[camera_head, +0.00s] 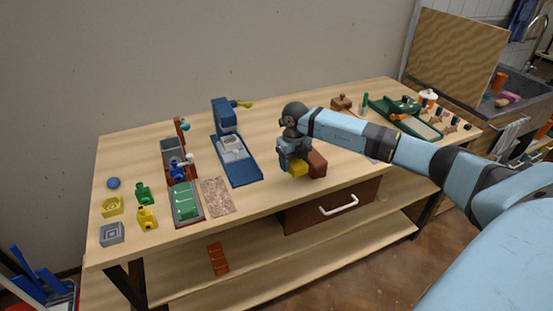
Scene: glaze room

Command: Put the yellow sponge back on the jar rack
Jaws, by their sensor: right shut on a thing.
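My right gripper (291,157) is over the middle of the workbench, pointing down. It is shut on the yellow sponge (297,169), which shows at its lower end; the fingers hide part of it. A red-brown block (317,164) is just right of the sponge; I cannot tell whether they touch. A long red-edged rack (202,211) lies left of the gripper, with grey and green sections and a small blue jar (178,171). It may be the jar rack, but I cannot tell for sure. My left gripper is out of view.
A blue press-like stand (240,172) stands between rack and gripper. A speckled mat (216,196) lies beside the rack. Yellow and green bottles (147,217) stand at the left end. A green tray (423,128) is at the far right. Bare wood lies in front of the gripper.

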